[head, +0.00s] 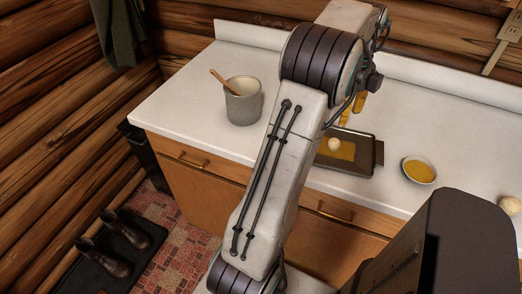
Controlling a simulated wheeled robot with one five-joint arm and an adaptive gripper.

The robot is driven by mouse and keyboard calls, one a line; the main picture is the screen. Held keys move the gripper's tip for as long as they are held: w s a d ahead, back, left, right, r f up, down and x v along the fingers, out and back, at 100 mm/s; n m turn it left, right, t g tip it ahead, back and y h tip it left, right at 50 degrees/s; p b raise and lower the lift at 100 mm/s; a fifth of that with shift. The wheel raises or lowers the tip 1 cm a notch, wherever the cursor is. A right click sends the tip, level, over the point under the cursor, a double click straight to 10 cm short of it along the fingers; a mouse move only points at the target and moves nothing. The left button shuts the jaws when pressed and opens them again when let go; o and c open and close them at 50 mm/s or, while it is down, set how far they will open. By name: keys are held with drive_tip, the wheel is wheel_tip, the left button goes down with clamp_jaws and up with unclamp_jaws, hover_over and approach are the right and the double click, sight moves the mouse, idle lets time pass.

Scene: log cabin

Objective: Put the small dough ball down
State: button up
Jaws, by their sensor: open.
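A small pale dough ball (334,145) rests on the yellow surface of a dark shallow tray (376,152) on the white counter. A second pale dough ball (510,206) sits at the right edge of the picture, partly cut off. My gripper (352,108) shows only in part behind my arm, as yellow-orange fingers above the far side of the tray. It is open, and no object shows between the fingers. The fingers appear apart from the ball on the tray. My arm hides the tray's left part.
A grey crock (243,106) with a wooden spoon stands on the counter left of my arm. A small white bowl (419,171) with yellow contents is right of the tray. A raised ledge (440,92) runs along the counter's back. Boots (115,240) stand on the floor at left.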

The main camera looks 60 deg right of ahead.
drive_tip(key=w+a+r+n+t+h, duration=0.1)
drive_tip(key=w+a+r+n, duration=0.1)
drive_tip(key=w+a+n, duration=0.85)
drive_tip(key=w+a+r+n, duration=0.3)
drive_tip(key=w+a+n, duration=0.5)
drive_tip(key=w, duration=0.5)
drive_tip(key=w+a+f+n+t, duration=0.1)
drive_tip(key=w+a+n, duration=0.1)
drive_tip(key=a+n, duration=1.3)
drive_tip(key=s+a+f+n, duration=0.2)
drive_tip(key=a+n, duration=0.4)
drive_tip(key=s+a+f+n+t+y, duration=0.1)
drive_tip(key=s+a+n, duration=0.2)
drive_tip(key=a+n, duration=0.2)
drive_tip(key=shift+a+f+n+t, duration=0.3)
drive_tip(key=shift+a+f+n, duration=0.1)
drive_tip(key=shift+a, duration=0.15)
drive_tip(key=shift+s, duration=0.1)
